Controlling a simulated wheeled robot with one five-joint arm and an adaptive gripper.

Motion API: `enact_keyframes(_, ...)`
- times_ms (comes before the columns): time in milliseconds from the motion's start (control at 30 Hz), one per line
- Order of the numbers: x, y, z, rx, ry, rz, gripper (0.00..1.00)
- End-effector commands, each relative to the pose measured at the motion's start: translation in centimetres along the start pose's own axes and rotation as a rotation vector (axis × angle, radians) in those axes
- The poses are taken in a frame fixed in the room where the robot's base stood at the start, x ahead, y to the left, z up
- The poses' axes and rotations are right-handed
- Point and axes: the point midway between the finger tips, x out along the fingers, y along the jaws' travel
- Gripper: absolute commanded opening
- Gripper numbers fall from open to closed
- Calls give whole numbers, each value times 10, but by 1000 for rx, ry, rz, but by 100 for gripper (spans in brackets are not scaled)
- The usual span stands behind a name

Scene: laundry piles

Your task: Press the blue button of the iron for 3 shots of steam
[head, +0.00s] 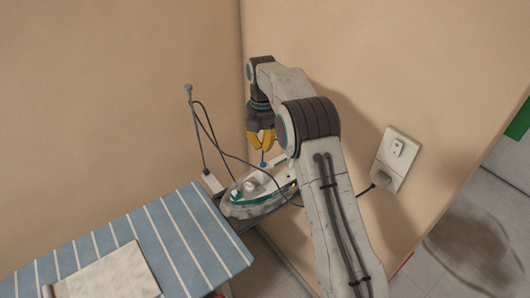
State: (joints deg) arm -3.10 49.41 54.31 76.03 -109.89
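The iron (262,204), white and teal with a grey soleplate side, rests at the far right end of the ironing board. A small blue button (263,164) shows at the iron's back end, just below my gripper. My gripper (265,150), with yellow fingers, points down above that end. A small gap seems to lie between the fingertips and the button. The fingers look close together, but at this size I cannot tell whether they are fully shut. I see nothing held in them. My arm hides part of the iron's right side.
The striped blue ironing board (185,238) carries a folded pale cloth (110,278). A thin cord holder (196,130) stands behind the iron. A dark cord runs past the iron to the wall socket (391,160). Walls meet in a corner close behind my gripper.

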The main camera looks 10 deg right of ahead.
Motion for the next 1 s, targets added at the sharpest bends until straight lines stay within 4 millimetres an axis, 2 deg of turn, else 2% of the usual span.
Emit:
enact_keyframes(33, -11, 2, 0, -2, -2, 6, 0)
enact_keyframes(200, -39, 2, 0, -2, -2, 5, 0)
enact_keyframes(400, -61, 1, 0, -2, -1, 3, 0)
enact_keyframes(633, -70, 1, 0, -2, -1, 2, 0)
enact_keyframes(1000, -71, 1, 0, -2, -1, 2, 0)
